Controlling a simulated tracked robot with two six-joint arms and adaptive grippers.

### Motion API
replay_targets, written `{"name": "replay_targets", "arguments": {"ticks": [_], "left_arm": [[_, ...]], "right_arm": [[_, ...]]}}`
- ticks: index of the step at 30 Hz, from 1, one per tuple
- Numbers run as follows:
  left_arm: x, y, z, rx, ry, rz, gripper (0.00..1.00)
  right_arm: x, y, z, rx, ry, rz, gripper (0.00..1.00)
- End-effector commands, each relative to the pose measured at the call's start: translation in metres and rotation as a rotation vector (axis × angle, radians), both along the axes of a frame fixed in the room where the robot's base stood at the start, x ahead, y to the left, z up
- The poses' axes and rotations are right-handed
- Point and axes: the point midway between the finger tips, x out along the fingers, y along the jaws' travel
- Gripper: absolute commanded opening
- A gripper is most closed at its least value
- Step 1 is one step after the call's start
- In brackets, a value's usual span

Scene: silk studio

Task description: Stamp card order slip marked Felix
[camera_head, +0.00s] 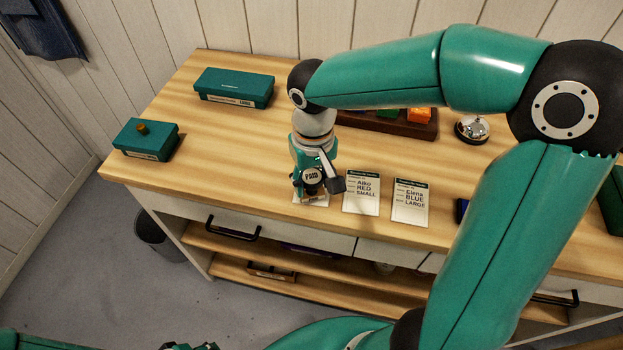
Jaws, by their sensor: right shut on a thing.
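My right gripper (313,187) points down at the front of the table and is shut on a stamp (312,176) with a round label that seems to read PAID. The stamp is right over a white card (311,202), which is mostly hidden, so its name cannot be read. I cannot tell whether the stamp touches the card. To the right lie a card marked Aiko, RED, SMALL (361,193) and a card marked Elena, BLUE, LARGE (410,203). I see no readable Felix. A dark and teal part at the bottom edge may be my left gripper (190,346); its fingers are not clear.
A long teal box (234,87) and a smaller teal box with a knob (146,139) stand on the left of the wooden table (235,150). A dark tray (385,125) with coloured blocks and a silver bell (473,129) are behind the cards, partly near my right arm.

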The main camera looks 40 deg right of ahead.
Motion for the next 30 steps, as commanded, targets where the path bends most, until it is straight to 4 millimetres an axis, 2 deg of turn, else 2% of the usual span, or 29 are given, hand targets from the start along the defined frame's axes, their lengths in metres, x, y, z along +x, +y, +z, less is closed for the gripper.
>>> {"name": "replay_targets", "arguments": {"ticks": [8,30], "left_arm": [[0.000,0.000,0.002,0.000,0.000,0.000,0.40],[0.000,0.000,0.050,0.000,0.000,0.000,0.40]], "right_arm": [[0.000,0.000,0.002,0.000,0.002,0.001,0.12],[0.001,0.001,0.061,0.000,0.000,0.002,0.12]]}}
